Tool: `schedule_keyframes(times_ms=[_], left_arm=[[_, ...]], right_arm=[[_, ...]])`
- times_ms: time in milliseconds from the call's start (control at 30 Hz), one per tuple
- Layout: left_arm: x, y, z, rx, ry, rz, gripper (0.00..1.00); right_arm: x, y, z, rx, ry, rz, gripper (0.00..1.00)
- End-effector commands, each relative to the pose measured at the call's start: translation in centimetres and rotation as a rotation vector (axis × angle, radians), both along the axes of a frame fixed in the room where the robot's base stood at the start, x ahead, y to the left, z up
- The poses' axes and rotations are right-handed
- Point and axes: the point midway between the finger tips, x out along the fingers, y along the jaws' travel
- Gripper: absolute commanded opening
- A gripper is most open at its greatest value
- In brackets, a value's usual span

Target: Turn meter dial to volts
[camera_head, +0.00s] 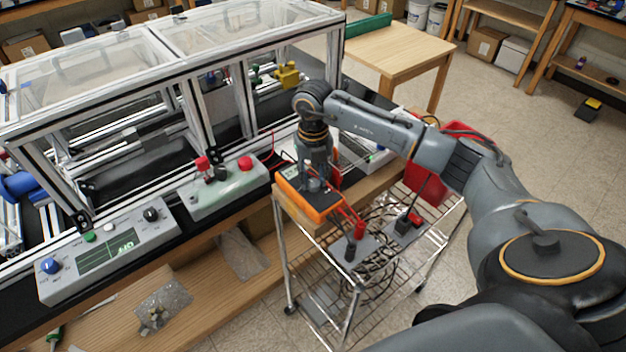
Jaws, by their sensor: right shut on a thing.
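A red probe (360,229) and a black probe (350,250) stand near the meter's front edge. My left gripper is not in view.
A grey control box (107,272) with a green display and knobs sits at the left. A box with red buttons (224,192) is left of the meter. The clear-panelled extrusion frame (200,75) stands behind. A red bin (428,184) is right, below my right arm.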

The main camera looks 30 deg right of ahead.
Motion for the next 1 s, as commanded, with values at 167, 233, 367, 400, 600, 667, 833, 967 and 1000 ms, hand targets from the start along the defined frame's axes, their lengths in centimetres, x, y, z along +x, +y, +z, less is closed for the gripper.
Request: schedule_keyframes(times_ms=[167,233,367,400,600,667,833,967,1000], left_arm=[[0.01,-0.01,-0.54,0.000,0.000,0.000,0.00],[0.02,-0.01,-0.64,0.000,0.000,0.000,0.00],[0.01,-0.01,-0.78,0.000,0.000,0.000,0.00],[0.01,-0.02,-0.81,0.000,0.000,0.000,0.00],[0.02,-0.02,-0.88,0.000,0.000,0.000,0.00],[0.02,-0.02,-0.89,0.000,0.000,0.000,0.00],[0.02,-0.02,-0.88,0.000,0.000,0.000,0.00],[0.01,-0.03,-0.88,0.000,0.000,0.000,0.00],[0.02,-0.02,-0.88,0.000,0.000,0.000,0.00]], right_arm=[[0.01,-0.03,-0.04,0.001,-0.001,-0.118,0.00],[-0.01,-0.05,-0.03,0.001,0.000,-0.154,0.00],[-0.02,-0.06,0.00,0.000,0.000,-0.206,0.00],[-0.03,-0.05,0.00,0.000,0.000,-0.217,0.00],[-0.03,-0.06,0.04,0.000,0.000,-0.251,0.00],[-0.03,-0.06,0.04,0.000,0.000,-0.255,0.00],[-0.03,-0.05,0.06,0.000,0.000,-0.258,0.00],[-0.02,-0.05,0.06,0.001,0.000,-0.257,0.00],[-0.02,-0.05,0.06,0.001,0.000,-0.257,0.00]])
